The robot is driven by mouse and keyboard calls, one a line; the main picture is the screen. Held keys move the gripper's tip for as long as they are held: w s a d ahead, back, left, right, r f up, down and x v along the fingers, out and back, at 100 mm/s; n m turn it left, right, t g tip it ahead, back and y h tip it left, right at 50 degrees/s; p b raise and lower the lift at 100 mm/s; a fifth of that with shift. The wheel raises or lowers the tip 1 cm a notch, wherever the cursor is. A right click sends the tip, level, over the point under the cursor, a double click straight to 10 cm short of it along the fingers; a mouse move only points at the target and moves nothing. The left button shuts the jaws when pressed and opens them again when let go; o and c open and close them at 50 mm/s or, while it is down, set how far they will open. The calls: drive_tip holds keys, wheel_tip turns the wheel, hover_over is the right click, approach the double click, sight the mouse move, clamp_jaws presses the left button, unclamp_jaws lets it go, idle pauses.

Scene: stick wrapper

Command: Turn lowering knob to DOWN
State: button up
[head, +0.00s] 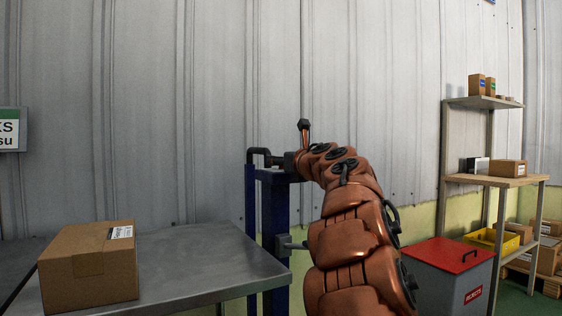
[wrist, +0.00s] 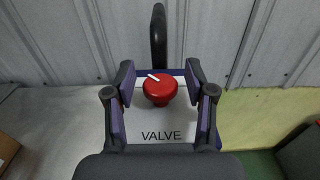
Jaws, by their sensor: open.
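A red round knob (wrist: 160,92) with a white pointer mark shows in the wrist view, with the word VALVE on the pale plate (wrist: 160,135) below it. The pointer mark points up and to the left. No DOWN marking can be read. My gripper (wrist: 160,68) is open, with one finger to the left of the knob and one to the right. A gap shows on each side, and the fingers do not appear to touch it. In the head view my arm covers the knob, and the blue post of the stand (head: 273,215) shows just left of the arm.
A black curved handle (wrist: 158,40) rises behind the knob. In the head view a metal table (head: 205,262) with a cardboard box (head: 88,267) stands at left. A grey bin with a red lid (head: 440,255) and shelves (head: 490,181) stand at right. A corrugated wall is behind.

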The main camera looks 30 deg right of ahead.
clamp_jaws()
idle(0.3)
